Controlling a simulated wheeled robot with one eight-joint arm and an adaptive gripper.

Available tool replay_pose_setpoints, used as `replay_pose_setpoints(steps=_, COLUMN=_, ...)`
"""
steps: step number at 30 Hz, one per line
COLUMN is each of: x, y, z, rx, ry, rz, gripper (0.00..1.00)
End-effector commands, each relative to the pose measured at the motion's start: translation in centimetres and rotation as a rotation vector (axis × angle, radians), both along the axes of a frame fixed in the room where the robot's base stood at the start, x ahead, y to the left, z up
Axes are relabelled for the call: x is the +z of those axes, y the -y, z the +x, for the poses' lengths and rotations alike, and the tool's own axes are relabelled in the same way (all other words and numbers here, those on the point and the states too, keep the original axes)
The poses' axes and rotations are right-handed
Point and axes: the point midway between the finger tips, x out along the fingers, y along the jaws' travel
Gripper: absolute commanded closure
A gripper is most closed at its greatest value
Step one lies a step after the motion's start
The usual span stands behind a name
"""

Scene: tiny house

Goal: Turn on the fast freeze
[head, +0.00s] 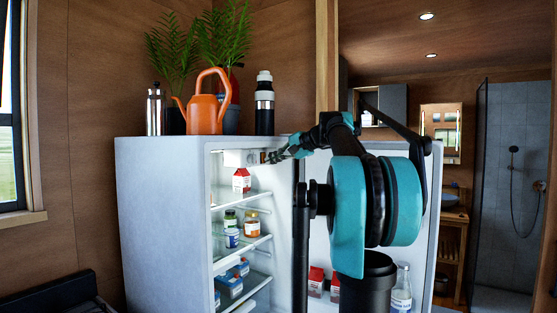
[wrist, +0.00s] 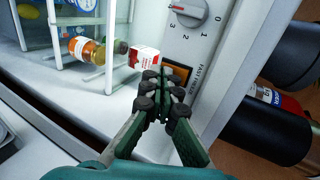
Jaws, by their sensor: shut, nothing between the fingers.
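The fridge (head: 160,215) stands open in the head view. Its control panel (head: 240,158) is at the top of the compartment. In the wrist view the panel carries a grey dial (wrist: 187,12) numbered 0 to 3 and an amber switch (wrist: 178,76) beside lettering that appears to read FAST FREEZE. My gripper (wrist: 163,95) is shut and empty, with its fingertips right in front of the switch, hiding part of it. I cannot tell whether they touch it or whether the switch is on. In the head view my gripper (head: 273,156) reaches in from the right at the panel.
A red and white carton (head: 241,181) stands on the top shelf just below the panel. Jars and bottles fill lower shelves. An orange watering can (head: 205,113), plants and a flask (head: 264,105) stand on the fridge. The open door (head: 425,215) is behind my arm.

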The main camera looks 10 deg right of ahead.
Motion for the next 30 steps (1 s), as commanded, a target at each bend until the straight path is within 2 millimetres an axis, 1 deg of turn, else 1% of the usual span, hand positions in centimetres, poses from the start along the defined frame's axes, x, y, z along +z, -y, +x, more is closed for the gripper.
replay_pose_setpoints(steps=9, x=0.0, y=-0.1, z=0.1, rx=0.0, ry=0.0, rz=0.0, gripper=1.0)
replay_pose_setpoints(steps=13, x=-0.5, y=-0.7, z=0.7, rx=0.003, ry=0.001, rz=-0.001, gripper=1.0)
replay_pose_setpoints(steps=20, x=-0.4, y=-0.6, z=0.6, rx=0.001, ry=0.0, rz=0.0, gripper=1.0)
replay_pose_setpoints(steps=25, x=0.0, y=-0.6, z=0.6, rx=0.0, ry=0.001, rz=-0.001, gripper=1.0)
replay_pose_setpoints(steps=30, x=0.8, y=-0.6, z=0.6, rx=0.0, ry=0.0, rz=0.0, gripper=1.0)
